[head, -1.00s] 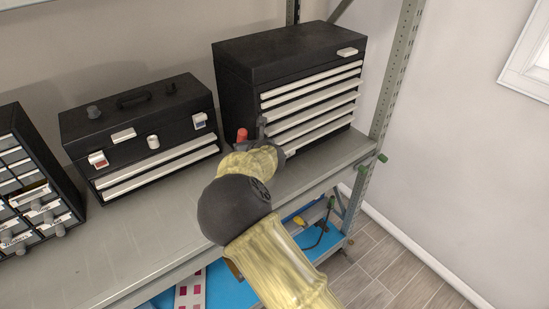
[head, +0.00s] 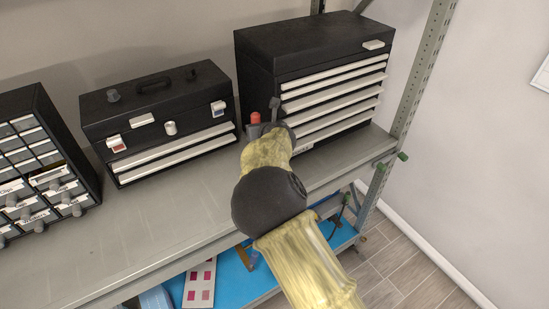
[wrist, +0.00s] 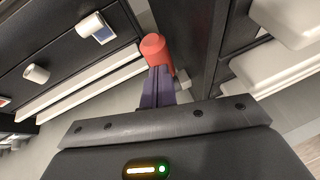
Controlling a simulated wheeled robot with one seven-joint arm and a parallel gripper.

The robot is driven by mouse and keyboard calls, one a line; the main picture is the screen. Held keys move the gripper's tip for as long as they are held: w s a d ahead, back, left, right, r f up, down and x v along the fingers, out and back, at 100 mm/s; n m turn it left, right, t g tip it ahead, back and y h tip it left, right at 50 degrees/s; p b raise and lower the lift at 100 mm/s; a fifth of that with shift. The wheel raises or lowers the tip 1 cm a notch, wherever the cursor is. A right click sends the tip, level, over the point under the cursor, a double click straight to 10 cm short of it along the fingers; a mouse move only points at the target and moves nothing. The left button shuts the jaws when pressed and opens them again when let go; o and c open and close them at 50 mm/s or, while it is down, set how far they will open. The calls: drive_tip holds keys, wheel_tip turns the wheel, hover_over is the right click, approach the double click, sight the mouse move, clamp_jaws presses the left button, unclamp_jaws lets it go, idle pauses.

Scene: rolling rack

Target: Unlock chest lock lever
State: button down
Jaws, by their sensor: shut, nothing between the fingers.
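The large black chest (head: 262,62) stands at the right of the shelf, with white drawer fronts and a white latch (head: 373,44) on its lid front. My gripper (head: 256,131) is low in front of the chest's left front corner. A red cylindrical knob (head: 255,118) shows at its fingers; in the wrist view the knob (wrist: 153,47) lies just beyond the dark purple fingers (wrist: 157,88). The fingers are shut together with nothing between them. They overlap the knob's lower end, so I cannot tell whether they touch it or what it is fixed to.
A smaller black toolbox (head: 160,105) with white latches and a top handle stands left of the chest, leaving a narrow gap. A small-drawer cabinet (head: 40,165) stands at far left. The grey shelf (head: 150,215) is clear in front. A rack post (head: 415,80) rises at right.

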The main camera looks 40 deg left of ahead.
drive_tip(key=shift+a+r, duration=0.15)
drive_tip(key=shift+r, duration=0.45)
drive_tip(key=b+v, duration=0.7)
drive_tip(key=v, duration=0.5)
drive_tip(key=shift+s+r, duration=0.25)
drive_tip(key=shift+r, duration=0.05)
